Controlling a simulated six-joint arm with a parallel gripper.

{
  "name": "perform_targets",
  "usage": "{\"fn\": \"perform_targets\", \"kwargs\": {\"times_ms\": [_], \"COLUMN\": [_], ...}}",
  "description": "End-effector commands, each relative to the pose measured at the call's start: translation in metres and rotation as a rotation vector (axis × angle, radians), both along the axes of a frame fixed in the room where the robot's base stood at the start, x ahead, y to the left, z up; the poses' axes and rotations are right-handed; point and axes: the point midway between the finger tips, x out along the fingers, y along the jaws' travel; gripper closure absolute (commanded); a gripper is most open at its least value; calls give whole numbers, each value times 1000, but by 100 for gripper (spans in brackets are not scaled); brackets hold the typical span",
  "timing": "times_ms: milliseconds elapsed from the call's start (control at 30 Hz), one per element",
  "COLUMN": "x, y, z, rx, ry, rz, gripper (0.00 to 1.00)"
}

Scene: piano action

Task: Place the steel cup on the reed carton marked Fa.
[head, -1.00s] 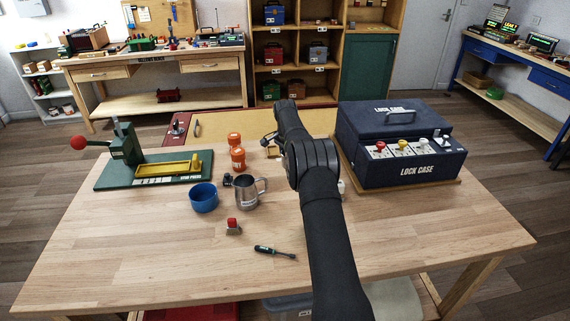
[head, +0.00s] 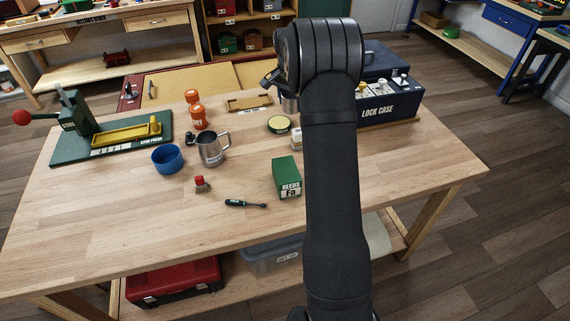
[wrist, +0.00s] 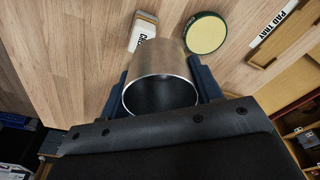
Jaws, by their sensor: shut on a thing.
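My gripper (wrist: 163,84) is shut on a plain steel cup (wrist: 160,68); in the wrist view its open mouth faces the camera, with a dark finger on each side. In the head view my arm hides the gripper and most of the cup; a bit of grey metal (head: 289,104) shows at the arm's left edge. The green reed carton (head: 286,176) marked "REEDS Fa" stands on the table left of my arm, near the front, with nothing on its top. The held cup is apart from it, farther back.
A steel mug (head: 212,149) with a handle stands beside a blue bowl (head: 168,158). A red-topped item (head: 201,184) and a screwdriver (head: 246,204) lie left of the carton. A round green-rimmed tin (head: 279,124), pad tray (head: 249,103) and lock case (head: 390,103) are farther back.

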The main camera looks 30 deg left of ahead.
Motion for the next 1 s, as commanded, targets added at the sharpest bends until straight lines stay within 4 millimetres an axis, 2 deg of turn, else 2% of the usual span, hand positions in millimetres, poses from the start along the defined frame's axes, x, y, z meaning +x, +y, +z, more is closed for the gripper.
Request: {"fn": "perform_targets", "kwargs": {"times_ms": [33, 300, 600, 800, 900, 1000], "x": [-8, -56, -123, -155, -164, -168], "y": [-14, -83, -154, -182, -189, -186], "z": [8, 30, 38, 36, 34, 30], "rx": [1, 1, -1, -1, -2, -3], "ry": [0, -1, -2, -3, -4, -2], "rz": [8, 70, 133, 161, 169, 174], "gripper": [65, 65, 65, 65, 65, 65]}}
